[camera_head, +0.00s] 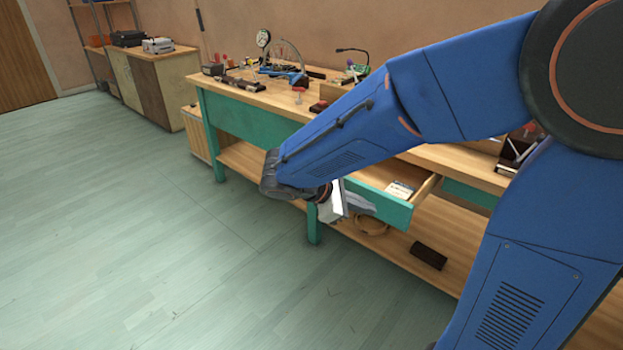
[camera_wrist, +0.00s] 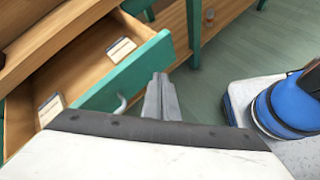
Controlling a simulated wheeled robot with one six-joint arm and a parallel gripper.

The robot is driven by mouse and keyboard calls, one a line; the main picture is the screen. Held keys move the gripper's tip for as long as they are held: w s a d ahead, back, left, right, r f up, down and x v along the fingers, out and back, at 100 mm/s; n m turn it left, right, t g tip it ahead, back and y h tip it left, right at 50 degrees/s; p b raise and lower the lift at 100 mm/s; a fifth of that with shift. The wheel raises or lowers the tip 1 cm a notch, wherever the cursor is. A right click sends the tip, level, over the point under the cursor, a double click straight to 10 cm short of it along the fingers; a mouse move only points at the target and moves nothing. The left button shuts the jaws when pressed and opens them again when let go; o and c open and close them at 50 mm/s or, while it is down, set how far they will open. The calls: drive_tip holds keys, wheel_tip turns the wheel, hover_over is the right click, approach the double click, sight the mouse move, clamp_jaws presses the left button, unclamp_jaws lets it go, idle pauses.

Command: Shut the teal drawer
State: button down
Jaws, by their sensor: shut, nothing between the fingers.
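The teal drawer (camera_head: 391,207) stands pulled out of the wooden workbench, with its wooden inside showing. In the wrist view its teal front (camera_wrist: 143,72) runs diagonally, with a pale curved handle (camera_wrist: 120,104) on its outer face. White cards (camera_wrist: 122,49) lie inside the drawer. My gripper (camera_head: 371,207) is in front of the drawer front, in line with it from the head camera. In the wrist view my gripper (camera_wrist: 160,80) has its fingers together and empty, just outside the drawer front and to the right of the handle. I cannot tell whether it touches the front.
The workbench top (camera_head: 262,95) carries tools, a gauge and small parts. Its lower shelf (camera_head: 455,229) holds a dark block (camera_head: 428,255) and a tan ring (camera_head: 371,227). A teal bench leg (camera_head: 313,224) stands left of the drawer. The floor (camera_head: 140,230) in front is clear.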

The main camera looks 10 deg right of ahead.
drive_tip(key=w+a+f+n+t+h, duration=0.2)
drive_tip(key=w+a+n+t, duration=0.35)
drive_tip(key=a, duration=0.45)
drive_tip(key=w+a+f+n+t+h, duration=0.1)
drive_tip(key=w+a+n+t+h, duration=0.1)
drive_tip(key=w+a+n+t, duration=0.45)
drive_tip(key=w+d+m+g, duration=0.1)
drive_tip(key=w+d+g, duration=0.2)
drive_tip(key=w+d, duration=0.4)
drive_tip(key=shift+w+d+f, duration=0.15)
drive_tip(key=shift+w+d, duration=0.15)
drive_tip(key=shift+w, duration=0.3)
drive_tip(key=shift+d, duration=0.1)
drive_tip(key=x, duration=2.4)
drive_tip(key=shift+w+d+f, duration=0.1)
drive_tip(key=shift+w, duration=0.05)
drive_tip(key=shift+w+d, duration=0.25)
drive_tip(key=shift+d, duration=0.05)
drive_tip(key=shift+r, duration=0.2)
